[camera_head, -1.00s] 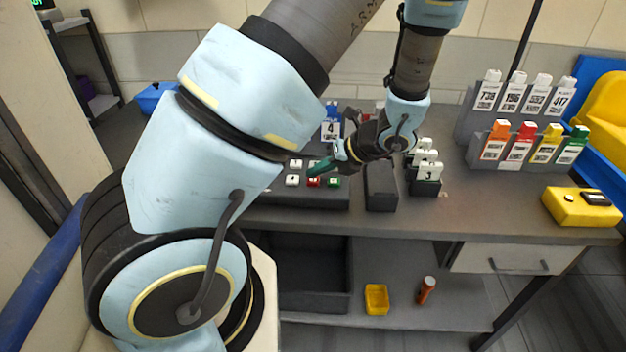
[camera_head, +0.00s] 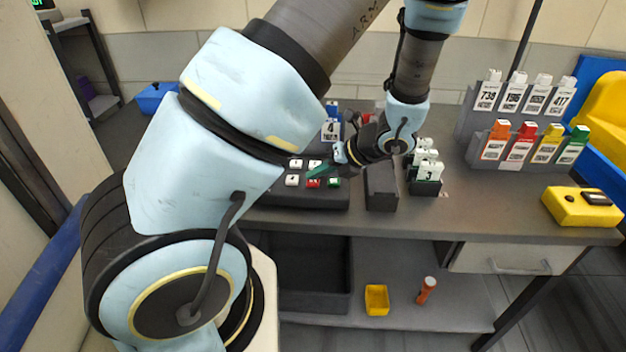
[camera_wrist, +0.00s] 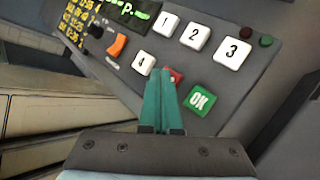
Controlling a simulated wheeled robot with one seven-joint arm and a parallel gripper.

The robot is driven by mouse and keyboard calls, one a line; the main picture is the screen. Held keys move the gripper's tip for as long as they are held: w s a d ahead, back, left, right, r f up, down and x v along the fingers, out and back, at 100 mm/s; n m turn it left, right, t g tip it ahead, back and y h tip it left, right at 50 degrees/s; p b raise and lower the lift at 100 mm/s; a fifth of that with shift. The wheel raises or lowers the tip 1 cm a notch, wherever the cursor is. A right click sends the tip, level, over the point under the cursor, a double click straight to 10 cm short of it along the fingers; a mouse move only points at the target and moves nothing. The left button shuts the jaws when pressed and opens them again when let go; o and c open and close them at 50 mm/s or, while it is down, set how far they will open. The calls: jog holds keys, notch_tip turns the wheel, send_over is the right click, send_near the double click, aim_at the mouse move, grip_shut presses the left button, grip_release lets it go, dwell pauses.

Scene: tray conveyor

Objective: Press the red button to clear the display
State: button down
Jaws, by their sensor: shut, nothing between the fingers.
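The red button (camera_wrist: 176,76) is on a dark keypad panel (camera_wrist: 208,122), between the white 4 key (camera_wrist: 144,63) and the green OK key (camera_wrist: 200,100). In the head view the red button (camera_head: 313,183) sits in the front row. My gripper (camera_wrist: 160,72) is shut and empty, its green fingertips at the red button's left edge and covering part of it. Whether they touch it I cannot tell. In the head view my gripper (camera_head: 310,176) reaches in from the right. The display (camera_wrist: 132,10) shows green characters, partly cut off by the frame's top.
White keys 1, 2 and 3 (camera_wrist: 232,53) lie beyond, with an orange switch (camera_wrist: 117,45) at left. A dark block (camera_head: 381,188) and a holder with white tags (camera_head: 428,172) stand right of the panel. A yellow box (camera_head: 581,207) sits at the table's right end.

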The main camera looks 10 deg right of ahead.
aim_at(317, 183)
dwell(0.4)
jog(key=shift+r+p, duration=0.85)
jog(key=shift+p, duration=0.1)
notch_tip(317, 183, up, 5)
jog(key=p, duration=0.5)
dwell(0.4)
